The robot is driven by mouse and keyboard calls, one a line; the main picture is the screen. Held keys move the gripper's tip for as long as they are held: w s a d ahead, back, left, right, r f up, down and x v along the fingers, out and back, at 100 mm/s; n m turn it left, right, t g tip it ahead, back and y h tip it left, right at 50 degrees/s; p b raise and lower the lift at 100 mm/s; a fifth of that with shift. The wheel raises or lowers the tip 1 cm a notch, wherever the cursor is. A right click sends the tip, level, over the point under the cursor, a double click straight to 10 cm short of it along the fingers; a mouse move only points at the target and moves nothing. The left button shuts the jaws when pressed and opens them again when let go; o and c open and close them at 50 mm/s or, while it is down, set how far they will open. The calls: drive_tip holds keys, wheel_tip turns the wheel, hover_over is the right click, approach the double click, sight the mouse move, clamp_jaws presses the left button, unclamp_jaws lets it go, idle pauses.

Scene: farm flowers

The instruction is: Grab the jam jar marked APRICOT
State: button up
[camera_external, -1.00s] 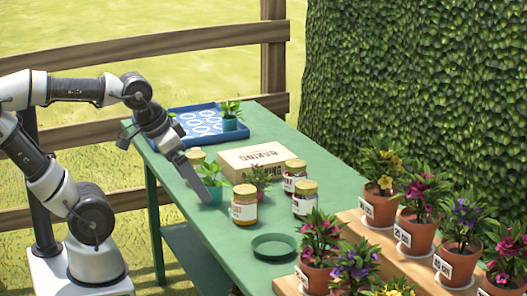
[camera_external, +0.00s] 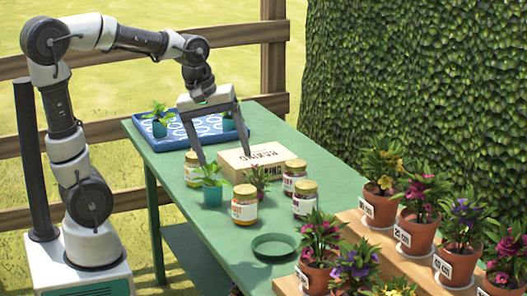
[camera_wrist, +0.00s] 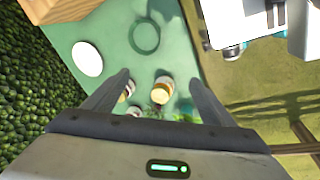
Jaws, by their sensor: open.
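Several gold-lidded jam jars stand on the green table. The front left jar (camera_external: 244,211) has amber contents. One jar (camera_external: 305,204) stands to its right, and a darker red jar (camera_external: 293,180) stands behind that one. Another jar (camera_external: 193,172) stands at the left, partly hidden by a potted seedling. The labels are too small to read, so I cannot tell which says APRICOT. My gripper (camera_external: 224,158) is open and empty, fingers down, above the table near the wooden box. In the wrist view a gold-lidded jar (camera_wrist: 161,92) shows between the fingers (camera_wrist: 158,77).
A wooden box (camera_external: 246,161) lies behind the jars. A seedling pot (camera_external: 211,190) and a small pink-flowered plant (camera_external: 259,179) stand close by. A blue tray (camera_external: 185,142) is at the back. A green saucer (camera_external: 274,246) lies in front; flower pots on a wooden shelf (camera_external: 376,232) fill the right.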

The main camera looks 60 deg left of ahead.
drive_tip(key=w+a+n+g+p, duration=0.1)
drive_tip(key=w+a+n+p, duration=0.1)
drive_tip(key=w+a+n, duration=0.4)
drive_tip(key=n+g+p, duration=0.2)
drive_tip(key=n+p, duration=0.1)
drive_tip(key=n, duration=0.7)
approach(244, 189)
wheel_tip(244, 189, down, 10)
drive_tip(key=b, duration=0.3)
drive_tip(key=shift+w+r+b, duration=0.1)
drive_tip(key=shift+r+b, duration=0.1)
drive_tip(key=shift+b, duration=0.1)
drive_tip(key=shift+d+f+b, duration=0.2)
drive_tip(key=shift+f+b, duration=0.75)
drive_tip(key=shift+f, duration=1.8)
drive_tip(key=shift+w+r, duration=0.1)
drive_tip(key=c, duration=1.5)
drive_tip(key=shift+c, duration=0.2)
